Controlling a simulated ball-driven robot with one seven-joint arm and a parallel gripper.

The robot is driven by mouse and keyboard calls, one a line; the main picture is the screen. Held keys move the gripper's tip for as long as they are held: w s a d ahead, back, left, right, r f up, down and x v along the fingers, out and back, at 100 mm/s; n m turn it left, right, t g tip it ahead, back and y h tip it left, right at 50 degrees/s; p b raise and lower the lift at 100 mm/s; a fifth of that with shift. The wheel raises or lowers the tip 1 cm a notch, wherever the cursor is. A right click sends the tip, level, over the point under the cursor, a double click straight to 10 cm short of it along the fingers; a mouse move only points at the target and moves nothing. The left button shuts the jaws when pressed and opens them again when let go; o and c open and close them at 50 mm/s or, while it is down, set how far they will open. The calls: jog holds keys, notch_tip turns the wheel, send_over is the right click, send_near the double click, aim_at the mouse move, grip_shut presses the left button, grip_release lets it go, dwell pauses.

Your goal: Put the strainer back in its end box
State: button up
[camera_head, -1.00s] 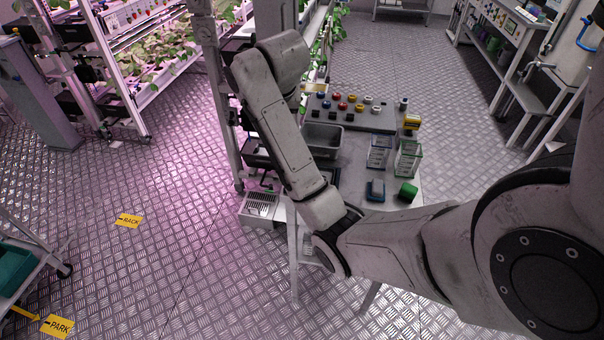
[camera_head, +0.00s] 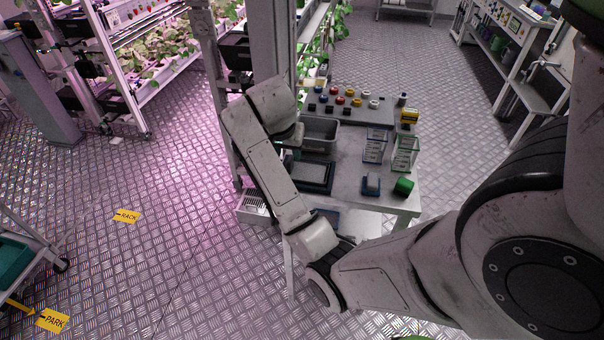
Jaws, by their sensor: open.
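My arm reaches over the left end of the grey work table (camera_head: 350,190), its wrist beside the rack post. Only a small dark part of my gripper (camera_head: 290,143) shows below the wrist, pointing down; its jaws are open, and its fingertips are mostly hidden. I cannot make out the strainer for certain. A pale slotted box (camera_head: 252,208) stands low on the floor left of the table, partly behind my forearm. I cannot tell whether it is the end box or holds the strainer.
A rack post (camera_head: 270,45) rises close behind my wrist.

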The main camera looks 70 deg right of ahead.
aim_at(290, 159)
jog(key=shift+p+x, duration=0.4)
jog(key=shift+x, duration=2.2)
jog(key=shift+d+r, duration=0.1)
grip_shut()
